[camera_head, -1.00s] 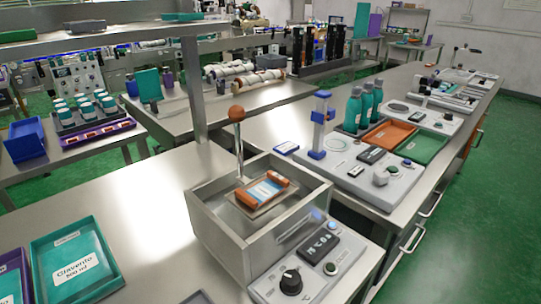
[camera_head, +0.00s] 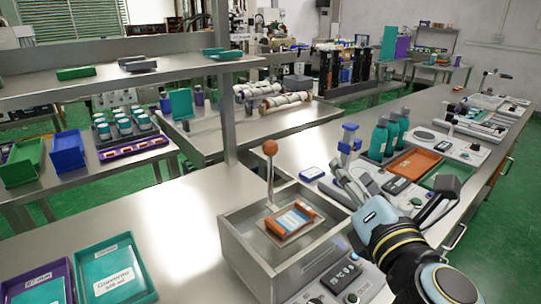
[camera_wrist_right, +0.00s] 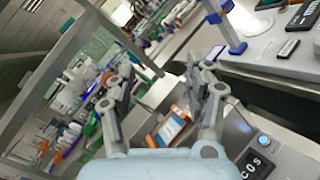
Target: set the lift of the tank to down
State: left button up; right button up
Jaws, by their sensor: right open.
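The steel tank (camera_head: 247,247) stands on the near bench. Its lift has a thin upright rod (camera_head: 270,178) topped by an orange ball knob (camera_head: 270,147), well above the tank rim. A plate inside the tank carries an orange and white pack (camera_head: 293,218), which also shows in the wrist view (camera_wrist_right: 173,126); the plate's exact height is hard to tell. My right gripper (camera_head: 347,182) is to the right of the knob and tank, apart from both. Its two fingers (camera_wrist_right: 160,88) are spread and empty in the wrist view. My left gripper is not in view.
The control panel (camera_head: 330,288) in front of the tank has a display and knob, partly behind my right arm. A blue stand (camera_head: 348,140), green bottles (camera_head: 380,140) and trays are behind my right gripper.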

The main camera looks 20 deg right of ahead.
aim_at(272, 160)
jog(key=w+a+n+y, duration=0.2)
jog(key=a+n+y, duration=0.4)
jog(key=a+n, duration=0.45)
jog(key=shift+n, duration=0.75)
jog(key=w, duration=0.3)
jog(key=w+p, duration=0.1)
jog(key=w, duration=0.6)
jog(key=shift+d+f+p, duration=0.25)
jog(key=shift+f+p, duration=0.05)
jog(key=shift+p, duration=0.05)
jog(key=c, duration=0.9)
jog(key=shift+d, duration=0.1)
grip_shut()
jog(key=shift+f, duration=0.1)
jog(key=shift+w, duration=0.15)
